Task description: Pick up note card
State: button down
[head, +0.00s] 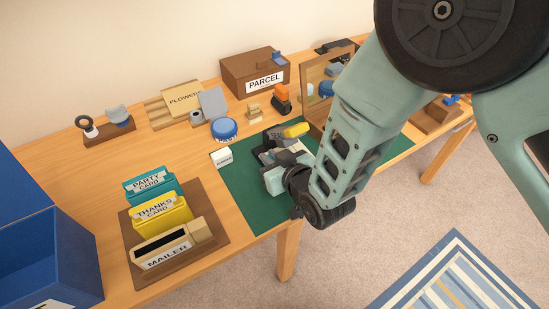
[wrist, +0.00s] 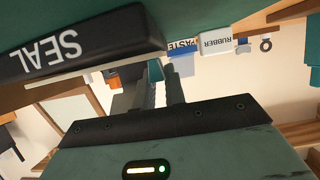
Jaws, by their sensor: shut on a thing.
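My gripper (head: 270,153) is low over the green mat (head: 240,188), beside the black block marked SEAL. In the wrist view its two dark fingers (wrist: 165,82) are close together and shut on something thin. A thin pale strip (wrist: 95,71), seen edge-on, runs along the SEAL block (wrist: 80,50) to the fingertips; it looks like the note card, but I cannot be sure. A small teal patch shows by the fingertips, and I cannot tell what it belongs to. The card's face is not visible, and my gripper hides much of this area in the head view.
A white rubber (head: 222,157) and a blue paste pot (head: 224,129) stand left of the gripper. A yellow object (head: 296,130) lies just behind it. A brown rack (head: 205,190) holds the card boxes and mailer. A parcel box (head: 254,73) stands at the back.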

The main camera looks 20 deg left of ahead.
jog(key=shift+r, duration=0.65)
jog(key=s+d+p, duration=0.3)
jog(key=s+d, duration=0.9)
jog(key=d, duration=0.2)
jog(key=shift+s+a, duration=3.45)
jog(key=shift+s, duration=0.2)
notch_tip(320, 180, up, 6)
jog(key=p, duration=0.3)
jog(key=shift+p, duration=0.35)
jog(key=shift+w, duration=0.1)
